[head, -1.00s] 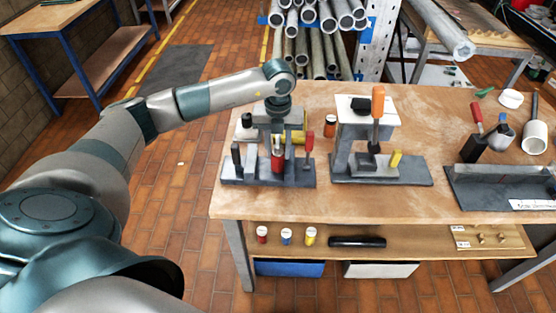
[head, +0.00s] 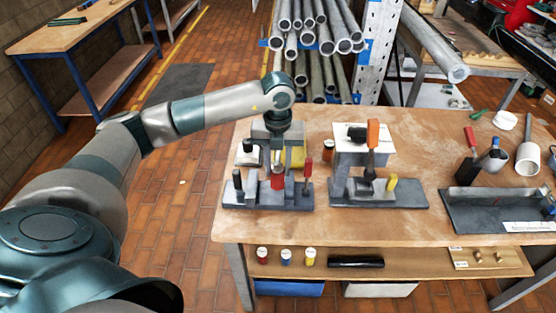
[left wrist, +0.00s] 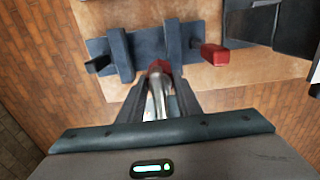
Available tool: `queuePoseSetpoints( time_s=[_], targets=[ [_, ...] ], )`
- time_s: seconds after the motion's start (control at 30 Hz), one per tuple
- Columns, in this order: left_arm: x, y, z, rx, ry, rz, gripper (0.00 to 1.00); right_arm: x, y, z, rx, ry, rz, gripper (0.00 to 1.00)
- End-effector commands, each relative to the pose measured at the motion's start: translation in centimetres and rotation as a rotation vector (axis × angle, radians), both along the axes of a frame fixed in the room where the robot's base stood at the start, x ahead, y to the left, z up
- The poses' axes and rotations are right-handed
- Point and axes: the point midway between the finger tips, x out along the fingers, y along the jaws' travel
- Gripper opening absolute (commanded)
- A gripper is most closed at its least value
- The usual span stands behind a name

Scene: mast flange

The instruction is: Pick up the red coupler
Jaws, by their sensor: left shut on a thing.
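The red coupler (head: 277,181) stands upright among the dark blocks of the left fixture (head: 240,203) on the workbench. In the left wrist view the red coupler (left wrist: 158,67) shows with a shiny metal part between my fingers. My left gripper (head: 277,163) comes down from above and is shut on the coupler; its fingers (left wrist: 158,104) are on both sides of it. I cannot tell whether the coupler touches the fixture base. My right gripper is not in view.
A red-handled clamp (head: 308,169) stands close right of the coupler. A second fixture with an orange handle (head: 373,134) is further right, and a dark tray (head: 480,212) beyond it. Small capped jars (head: 286,257) stand on the lower shelf. The bench front is clear.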

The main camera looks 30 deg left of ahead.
Motion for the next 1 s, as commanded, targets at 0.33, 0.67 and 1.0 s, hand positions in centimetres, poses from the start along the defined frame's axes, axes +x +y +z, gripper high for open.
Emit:
queuePoseSetpoints(
  time_s=[0.33,0.67,1.0],
  targets=[
    [-7.5,-4.6,0.2,-0.001,-0.003,-0.004,0.00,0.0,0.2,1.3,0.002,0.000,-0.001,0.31],
    [-12.0,-7.4,0.1,-0.001,-0.003,0.000,0.00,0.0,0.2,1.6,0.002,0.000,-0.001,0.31],
    [-12.9,-7.9,0.1,0.000,-0.004,0.002,0.00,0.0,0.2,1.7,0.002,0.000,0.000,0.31]
  ],
)
